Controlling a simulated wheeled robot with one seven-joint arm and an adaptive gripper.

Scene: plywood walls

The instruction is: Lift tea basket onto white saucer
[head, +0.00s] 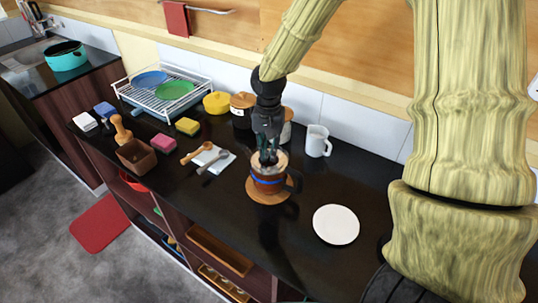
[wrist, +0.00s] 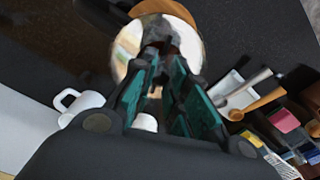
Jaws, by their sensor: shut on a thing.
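A brown mug (head: 268,182) with a blue band and a dark handle stands on a round wooden coaster (head: 256,197) on the dark counter. My gripper (head: 268,158) points straight down over the mug's mouth. In the wrist view my gripper (wrist: 158,78) has its fingers close together, shut on the grey tea basket (wrist: 158,32) at the mug's opening. Most of the basket is hidden by the fingers and the mug. The white saucer (head: 336,224) lies empty on the counter, to the right and nearer the front edge than the mug.
A white mug (head: 318,141) and jars (head: 243,108) stand behind my gripper. Left of the mug are a wooden spoon (head: 197,152) and a white napkin (head: 215,159). A dish rack (head: 163,95) stands farther left. The counter between mug and saucer is clear.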

